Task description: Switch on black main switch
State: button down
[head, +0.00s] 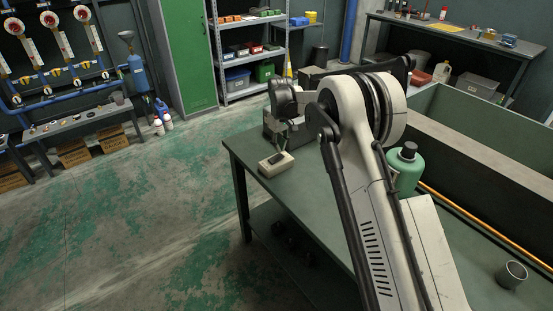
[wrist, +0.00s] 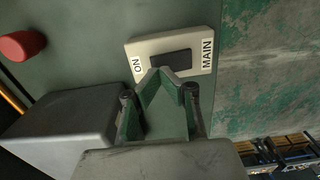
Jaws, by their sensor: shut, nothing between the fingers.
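The black main switch is a dark rocker (wrist: 170,60) on a cream box (wrist: 200,43) marked ON and MAIN. In the head view the box (head: 283,167) lies on the dark green workbench near its left end. My gripper (wrist: 162,73) has its green fingertips together, with nothing between them. In the wrist view the tips are at the rocker's near edge. I cannot tell whether they touch it. In the head view my gripper (head: 281,147) is just above the box, partly hidden by my arm.
A grey block (wrist: 70,115) and a red rounded part (wrist: 22,45) lie left of the box in the wrist view. The workbench (head: 318,215) is clear in front of the box.

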jog(key=shift+f+b, duration=0.95)
jog(key=shift+f, duration=0.45)
dwell(1.0)
jog(key=shift+r, duration=0.1)
jog(key=shift+r+p, duration=0.85)
jog(key=shift+r, duration=2.6)
jog(key=shift+d+r, duration=0.1)
jog(key=shift+r, duration=0.05)
notch_tip(320, 180, up, 13)
jog(key=m+t, duration=0.2)
send_over(280, 155)
jog(key=s+d, duration=0.7)
jog(key=d, duration=0.1)
jog(key=s+d+r+m+t, duration=0.1)
jog(key=s+d+r, duration=0.35)
jog(key=s, duration=0.25)
jog(key=s+d+r+m+t, duration=0.1)
jog(key=s+d+r, duration=0.2)
jog(key=s+r, duration=0.3)
jog(key=s+d+f+m+t, duration=0.1)
jog(key=s+d+f+m, duration=0.1)
jog(key=s, duration=1.2)
jog(key=s+d+f+m+t+b, duration=0.1)
jog(key=s+d+f, duration=0.4)
jog(key=s, duration=1)
jog(key=shift+d+m+t, duration=0.5)
jog(key=shift+d+t, duration=0.1)
jog(key=shift+d, duration=0.4)
